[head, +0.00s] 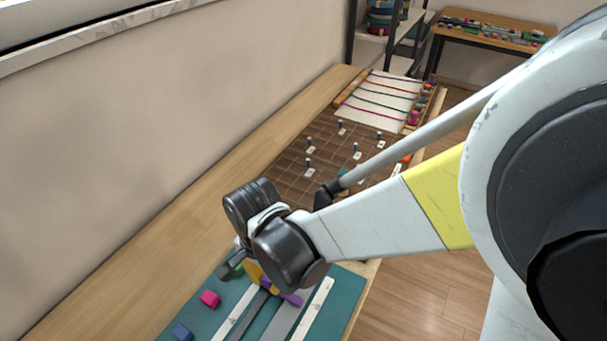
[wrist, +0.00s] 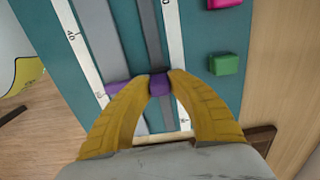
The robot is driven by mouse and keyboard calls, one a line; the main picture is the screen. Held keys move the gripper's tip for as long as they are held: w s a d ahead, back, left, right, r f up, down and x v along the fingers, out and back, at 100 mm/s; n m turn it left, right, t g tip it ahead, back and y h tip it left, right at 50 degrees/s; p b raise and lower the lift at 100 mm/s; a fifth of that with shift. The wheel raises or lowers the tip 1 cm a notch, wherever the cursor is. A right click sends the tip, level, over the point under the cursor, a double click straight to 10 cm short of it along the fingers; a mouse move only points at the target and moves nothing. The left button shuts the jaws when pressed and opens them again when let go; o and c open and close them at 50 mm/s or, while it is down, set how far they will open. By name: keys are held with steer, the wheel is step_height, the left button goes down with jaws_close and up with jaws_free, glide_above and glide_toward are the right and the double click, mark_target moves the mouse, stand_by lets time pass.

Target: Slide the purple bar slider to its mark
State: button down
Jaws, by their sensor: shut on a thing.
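The purple bar slider (wrist: 120,86) lies across the grey rails (wrist: 150,30) of a teal board (wrist: 200,60), seen in the wrist view. My gripper (wrist: 160,76) has its yellow fingers shut on the slider's raised purple block. The bar reaches left from the fingers to a white scale strip (wrist: 84,40). In the head view, part of the purple slider (head: 291,298) shows below my wrist, and one yellow finger of the gripper (head: 254,273) is partly hidden by the arm. I cannot make out the mark for the slider.
A pink block (head: 210,299), a blue block (head: 181,332) and a green block (wrist: 224,64) sit on the teal board beside the rails. A brown grid board (head: 285,165) with several pegs lies farther along the table (head: 150,270). A wall runs along the left.

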steer(key=c, duration=1.3)
jaws_free()
steer(key=shift+o, duration=0.2)
step_height(320, 180, up, 7)
steer(key=p, duration=0.5)
steer(key=shift+p, duration=0.35)
